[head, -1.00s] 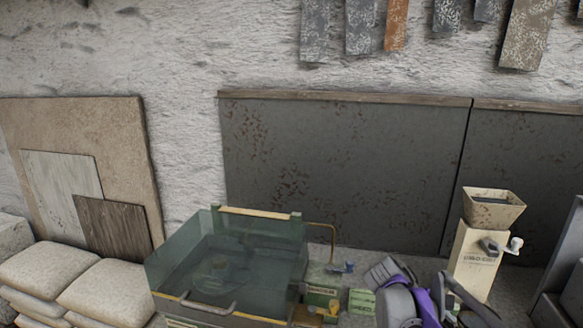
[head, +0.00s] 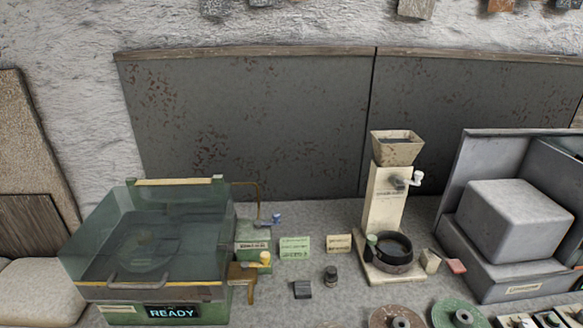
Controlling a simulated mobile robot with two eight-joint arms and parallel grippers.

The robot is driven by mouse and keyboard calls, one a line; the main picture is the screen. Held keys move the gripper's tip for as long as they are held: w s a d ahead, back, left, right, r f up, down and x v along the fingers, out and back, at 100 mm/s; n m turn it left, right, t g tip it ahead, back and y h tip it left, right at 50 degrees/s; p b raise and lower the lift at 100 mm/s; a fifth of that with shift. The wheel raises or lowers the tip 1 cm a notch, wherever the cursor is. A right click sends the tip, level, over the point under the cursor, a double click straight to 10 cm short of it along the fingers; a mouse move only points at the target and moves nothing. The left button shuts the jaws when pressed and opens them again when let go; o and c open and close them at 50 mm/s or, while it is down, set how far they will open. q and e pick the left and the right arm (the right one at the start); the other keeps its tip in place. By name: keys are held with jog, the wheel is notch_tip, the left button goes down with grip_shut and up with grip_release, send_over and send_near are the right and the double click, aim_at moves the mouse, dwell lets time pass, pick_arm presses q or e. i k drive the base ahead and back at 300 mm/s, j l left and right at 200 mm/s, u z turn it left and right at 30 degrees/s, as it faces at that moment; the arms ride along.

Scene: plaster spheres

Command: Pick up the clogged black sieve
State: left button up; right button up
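A black round vessel with a raised rim (head: 389,254) sits on the base of the cream hand mill (head: 383,200), right of the middle in the head view. It looks like the black sieve. Its inside is dark with a brownish patch, and I cannot tell whether its mesh is clogged. Neither of my grippers is in view.
A glass-walled green tank (head: 150,240) with a READY display stands at the left. A large grey open box machine (head: 515,225) stands at the right. Small dark weights (head: 331,275), cards (head: 294,247) and round discs (head: 397,316) lie on the grey bench.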

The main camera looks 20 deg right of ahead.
aim_at(392, 248)
jog(key=z, duration=1.4)
jog(key=i+l, duration=0.1)
jog(key=l, duration=0.4)
jog(key=i+l, duration=0.1)
jog(key=l, duration=0.35)
jog(key=l+u, duration=0.6)
jog(key=l, duration=0.25)
jog(key=i+u, duration=0.2)
jog(key=u, duration=0.2)
jog(key=i+l+u, duration=0.1)
jog(key=u, duration=0.3)
jog(key=i+l+u, duration=0.15)
jog(key=u, duration=0.3)
jog(key=i+l, duration=0.05)
